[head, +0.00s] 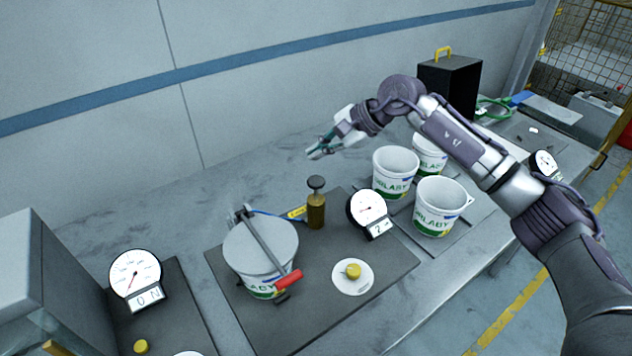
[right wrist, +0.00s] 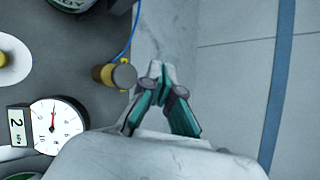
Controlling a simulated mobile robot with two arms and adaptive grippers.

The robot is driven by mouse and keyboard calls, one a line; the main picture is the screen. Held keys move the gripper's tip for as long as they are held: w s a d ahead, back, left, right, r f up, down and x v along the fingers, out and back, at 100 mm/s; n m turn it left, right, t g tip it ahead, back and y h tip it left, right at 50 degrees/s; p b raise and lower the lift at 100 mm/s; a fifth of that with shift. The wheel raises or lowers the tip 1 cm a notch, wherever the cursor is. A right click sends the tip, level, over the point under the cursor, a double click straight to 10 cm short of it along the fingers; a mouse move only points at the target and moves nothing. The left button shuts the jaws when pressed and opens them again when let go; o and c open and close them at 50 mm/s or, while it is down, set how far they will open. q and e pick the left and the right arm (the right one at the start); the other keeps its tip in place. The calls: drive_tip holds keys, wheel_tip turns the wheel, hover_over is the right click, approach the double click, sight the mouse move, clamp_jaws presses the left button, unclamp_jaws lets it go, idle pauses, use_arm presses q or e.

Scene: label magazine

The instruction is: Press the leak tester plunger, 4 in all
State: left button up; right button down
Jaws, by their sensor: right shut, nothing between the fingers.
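The leak tester plunger (head: 316,205) is a brass cylinder with a dark round knob, upright on the dark mat. In the right wrist view the plunger (right wrist: 115,76) shows left of the fingertips. My right gripper (head: 314,152) is shut and empty, above and behind the plunger, apart from it. Its teal fingers (right wrist: 160,72) meet at the tips in the right wrist view. A white dial gauge (head: 367,208) with a small display showing 2 stands right of the plunger; it also shows in the right wrist view (right wrist: 55,125). My left gripper is not in view.
A lidded bucket (head: 260,250) under a red-handled clamp bar (head: 287,280) stands left of the plunger. A yellow button (head: 353,271) sits in front. White buckets (head: 440,205) stand right. Another gauge (head: 135,272) is at the left. A black box (head: 449,85) stands behind.

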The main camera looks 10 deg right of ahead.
sight(322, 182)
drive_tip(key=shift+f+b, duration=1.4)
drive_tip(key=shift+f, duration=0.9)
drive_tip(key=shift+f+b, duration=0.4)
drive_tip(key=shift+b, duration=0.25)
drive_tip(key=shift+s+f+b, duration=0.1)
drive_tip(key=shift+f+b, duration=1.85)
drive_tip(key=shift+f, duration=0.1)
idle(0.8)
drive_tip(key=shift+r, duration=0.1)
drive_tip(key=shift+r+p, duration=0.85)
drive_tip(key=shift+r, duration=1.5)
drive_tip(key=shift+r+p, duration=1)
drive_tip(key=shift+r, duration=1.5)
